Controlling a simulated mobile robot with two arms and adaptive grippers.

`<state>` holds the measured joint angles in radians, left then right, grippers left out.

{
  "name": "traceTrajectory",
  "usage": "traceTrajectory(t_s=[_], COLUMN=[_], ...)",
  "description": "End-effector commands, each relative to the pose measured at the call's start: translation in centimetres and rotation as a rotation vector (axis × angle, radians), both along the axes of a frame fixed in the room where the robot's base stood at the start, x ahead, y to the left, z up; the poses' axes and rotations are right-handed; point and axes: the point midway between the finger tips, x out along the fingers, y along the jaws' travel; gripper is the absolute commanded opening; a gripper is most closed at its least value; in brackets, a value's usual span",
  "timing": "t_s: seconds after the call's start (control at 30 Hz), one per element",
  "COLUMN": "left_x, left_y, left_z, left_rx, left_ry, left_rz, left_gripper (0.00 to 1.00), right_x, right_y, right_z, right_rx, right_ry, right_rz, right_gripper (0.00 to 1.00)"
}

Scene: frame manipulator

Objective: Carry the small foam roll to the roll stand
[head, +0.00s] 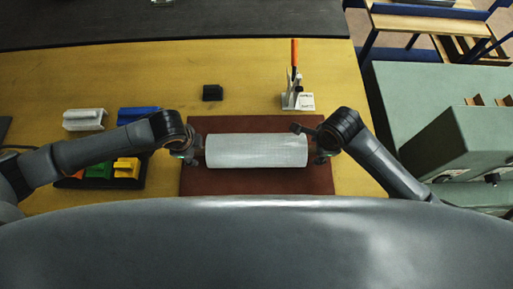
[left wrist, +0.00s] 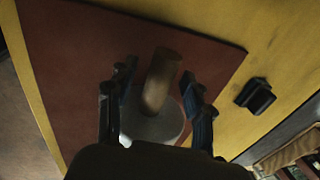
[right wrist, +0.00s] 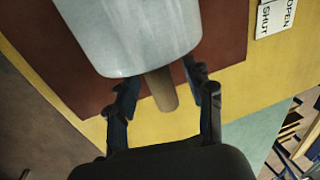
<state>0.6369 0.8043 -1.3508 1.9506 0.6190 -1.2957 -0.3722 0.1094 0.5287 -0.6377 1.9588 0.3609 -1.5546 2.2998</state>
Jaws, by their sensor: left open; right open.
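The foam roll (head: 256,150) is a pale grey-white cylinder lying across the red-brown mat (head: 258,186) in the head view. A tan core end (left wrist: 161,80) sticks out of it in the left wrist view, and another core end (right wrist: 161,90) shows in the right wrist view. My left gripper (head: 197,150) is open at the roll's left end, its fingers on either side of the core. My right gripper (head: 313,143) is open at the right end, its fingers on either side of the other core end. I cannot tell whether any finger touches. I cannot make out a roll stand for certain.
A toggle clamp (head: 296,98) with an orange handle stands behind the mat. A small black block (head: 212,92) sits behind it too. Coloured blocks (head: 100,170) and a grey block (head: 84,119) lie left. A green machine (head: 462,145) stands right. The yellow table (head: 340,85) is clear at the back right.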

Motion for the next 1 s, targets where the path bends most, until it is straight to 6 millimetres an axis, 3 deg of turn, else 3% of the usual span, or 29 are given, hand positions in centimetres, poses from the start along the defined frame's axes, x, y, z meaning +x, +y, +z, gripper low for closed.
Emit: traceTrajectory(t_s=[0.4,0.67,1.0], left_x=[0.11,0.11,0.17], left_y=[0.02,0.03,0.01], left_z=[-0.78,-0.75,-0.67], left_rx=[0.000,0.001,0.000], left_ry=[0.000,0.000,-0.002], left_rz=[-0.001,-0.001,-0.001], left_gripper=[0.52,0.01,0.00], right_x=[0.15,0.15,0.21], right_y=[-0.01,-0.01,0.01], right_z=[-0.76,-0.74,-0.64], right_rx=[-0.001,-0.001,0.000], right_ry=[-0.001,0.000,-0.002], right_rz=[0.001,0.001,0.000], right_gripper=[0.52,0.01,0.00])
